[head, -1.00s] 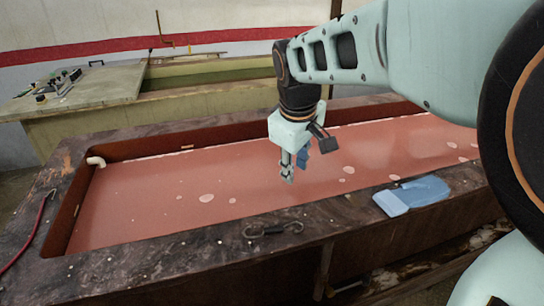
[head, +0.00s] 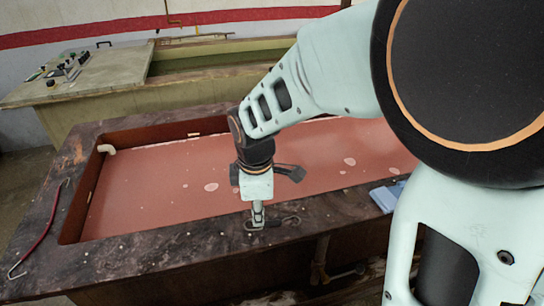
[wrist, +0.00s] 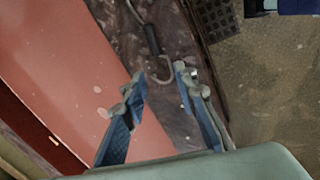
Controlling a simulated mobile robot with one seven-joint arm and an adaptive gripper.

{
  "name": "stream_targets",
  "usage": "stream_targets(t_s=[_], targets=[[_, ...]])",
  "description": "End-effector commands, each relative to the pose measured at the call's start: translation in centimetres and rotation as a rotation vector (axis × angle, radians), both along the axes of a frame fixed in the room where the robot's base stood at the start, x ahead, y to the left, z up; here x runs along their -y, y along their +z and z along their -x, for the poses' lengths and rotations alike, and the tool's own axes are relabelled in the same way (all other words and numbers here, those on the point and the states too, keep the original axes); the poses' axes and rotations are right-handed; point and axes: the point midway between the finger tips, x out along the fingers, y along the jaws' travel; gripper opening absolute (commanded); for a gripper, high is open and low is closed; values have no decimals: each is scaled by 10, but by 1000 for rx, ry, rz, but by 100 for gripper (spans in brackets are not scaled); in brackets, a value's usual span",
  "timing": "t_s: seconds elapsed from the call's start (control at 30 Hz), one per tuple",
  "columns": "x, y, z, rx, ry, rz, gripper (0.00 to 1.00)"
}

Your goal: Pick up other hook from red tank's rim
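A small dark hook (head: 285,221) lies on the front rim of the red tank (head: 100,243). In the wrist view the hook (wrist: 152,42) has a black shaft and a curved metal end that reaches between my fingertips. My gripper (head: 257,222) points down over the front rim at the hook, partly covering it in the head view. In the wrist view my gripper (wrist: 158,82) is open, one finger on each side of the hook's curved end. I cannot tell the height gap.
Blue gloves or cloth (head: 386,196) lie on the front rim to the right, partly hidden by my arm. A white pipe end (head: 106,149) sticks out at the tank's back left. A second tank and a control bench (head: 75,75) stand behind.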

Motion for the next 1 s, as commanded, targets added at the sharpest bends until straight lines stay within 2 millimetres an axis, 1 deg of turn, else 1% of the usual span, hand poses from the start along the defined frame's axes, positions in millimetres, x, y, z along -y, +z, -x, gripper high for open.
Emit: stream_targets(t_s=[0.2, 0.3, 0.43, 0.63, 0.67, 0.8, 0.9, 1.0], targets=[[3, -32, -1, -6, -1, 3, 27], [2, -44, -5, -4, -1, 2, 27], [2, -50, -7, -2, -1, 2, 27], [2, -50, -7, -1, -1, 1, 27], [2, -50, -7, -1, -1, 1, 25], [2, -50, -7, -1, -1, 1, 9], [2, -50, -7, -1, -1, 1, 0], [2, -50, -7, -1, -2, 1, 0]])
